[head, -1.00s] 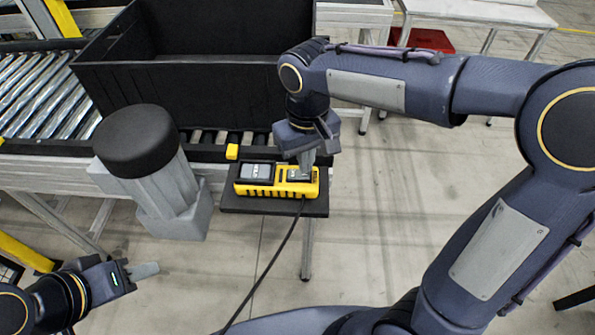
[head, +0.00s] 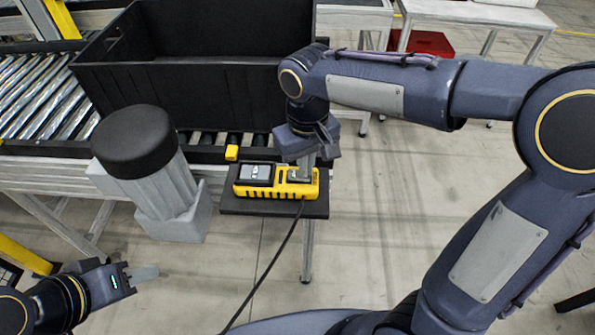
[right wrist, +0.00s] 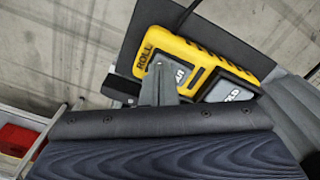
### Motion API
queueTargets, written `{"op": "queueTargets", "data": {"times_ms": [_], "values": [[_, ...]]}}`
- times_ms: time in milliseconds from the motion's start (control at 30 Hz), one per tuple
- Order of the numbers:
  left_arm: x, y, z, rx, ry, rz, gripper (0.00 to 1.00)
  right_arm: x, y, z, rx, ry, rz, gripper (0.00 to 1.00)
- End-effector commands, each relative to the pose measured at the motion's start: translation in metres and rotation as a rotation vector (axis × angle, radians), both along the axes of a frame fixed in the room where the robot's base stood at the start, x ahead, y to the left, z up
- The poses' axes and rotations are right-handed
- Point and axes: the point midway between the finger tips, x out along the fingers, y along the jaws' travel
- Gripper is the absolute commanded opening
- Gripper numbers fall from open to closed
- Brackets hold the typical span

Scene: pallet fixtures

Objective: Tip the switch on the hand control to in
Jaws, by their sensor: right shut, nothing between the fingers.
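The hand control (head: 262,193) is a yellow box with two dark-framed grey switches, lying on a small black shelf (head: 235,207). Its left switch (head: 255,172) is in plain view in the head view. My right gripper (head: 305,170) is shut and empty, pointing down at the right switch (head: 296,178) and partly covering it. In the right wrist view the fingertips (right wrist: 159,72) are over a switch (right wrist: 180,75) beside the word ROLL on the hand control (right wrist: 190,52). Contact and tilt are unclear. My left gripper (head: 145,273) is empty at lower left, away from the control.
A black cable (head: 268,268) runs from the control toward the bottom. A grey post with a black round top (head: 135,140) stands left of the shelf. A large black bin (head: 185,95) sits behind on the roller conveyor (head: 45,100). Open floor lies to the right.

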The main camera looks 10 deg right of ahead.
Motion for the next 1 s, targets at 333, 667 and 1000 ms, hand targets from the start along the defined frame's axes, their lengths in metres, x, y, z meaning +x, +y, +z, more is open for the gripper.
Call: {"op": "queueTargets", "data": {"times_ms": [333, 667, 1000], "values": [[0.0, 0.0, 0.028, 0.0, 0.0, 0.0, 0.36, 0.0, 0.0, 0.031, 0.0, 0.0, 0.0, 0.0], [0.0, 0.0, 0.052, 0.0, 0.0, 0.0, 0.36, 0.0, 0.0, 0.057, 0.0, -0.001, 0.001, 0.0], [0.0, 0.0, 0.061, 0.0, 0.0, 0.0, 0.36, 0.0, 0.0, 0.068, 0.0, 0.0, 0.0, 0.0]]}}
